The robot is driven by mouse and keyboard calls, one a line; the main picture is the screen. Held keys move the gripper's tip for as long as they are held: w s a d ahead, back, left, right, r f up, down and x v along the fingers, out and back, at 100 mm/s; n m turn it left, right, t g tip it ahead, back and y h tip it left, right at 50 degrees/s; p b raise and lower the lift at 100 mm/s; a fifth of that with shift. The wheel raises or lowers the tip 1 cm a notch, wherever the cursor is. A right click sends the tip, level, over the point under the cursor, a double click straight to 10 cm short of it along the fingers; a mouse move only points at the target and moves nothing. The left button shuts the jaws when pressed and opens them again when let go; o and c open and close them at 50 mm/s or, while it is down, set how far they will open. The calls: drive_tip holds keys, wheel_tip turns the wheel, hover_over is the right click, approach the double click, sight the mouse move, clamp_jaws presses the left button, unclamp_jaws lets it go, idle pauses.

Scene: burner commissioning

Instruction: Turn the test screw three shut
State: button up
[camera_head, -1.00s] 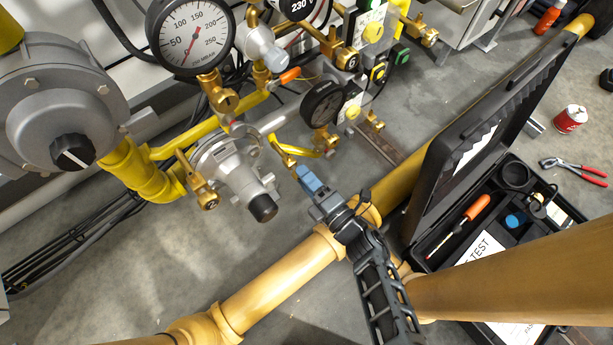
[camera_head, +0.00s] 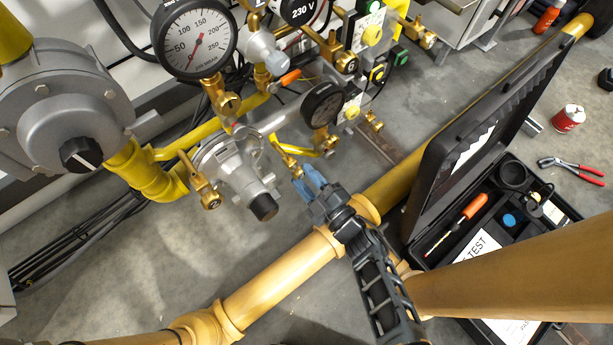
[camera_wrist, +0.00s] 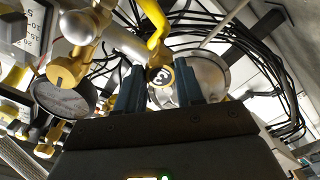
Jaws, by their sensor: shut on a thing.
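Test screw three is a brass screw with a dark round face marked 3 (camera_wrist: 161,77), at the end of a yellow tube in the wrist view. My gripper (camera_wrist: 160,88) has its two blue fingers on either side of the screw, shut on it. In the head view my gripper (camera_head: 309,182) reaches up from the lower right to the end of the short yellow tube (camera_head: 285,158). There the fingers mostly hide the screw.
A pressure gauge (camera_head: 207,52) and a grey regulator (camera_head: 245,170) stand left of my gripper. A small dark gauge (camera_head: 322,104) sits just above it. A thick yellow pipe (camera_head: 285,270) runs beneath my arm. An open black case (camera_head: 415,215) stands right.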

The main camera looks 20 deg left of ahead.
drive_tip(key=shift+f+m, duration=0.1)
drive_tip(key=shift+m, duration=0.3)
drive_tip(key=o, duration=1)
drive_tip(key=shift+o, duration=0.2)
drive_tip(key=p+v, duration=0.3)
drive_tip(key=v, duration=0.4)
drive_tip(key=shift+s+d, duration=0.2)
drive_tip(key=shift+d, duration=0.15)
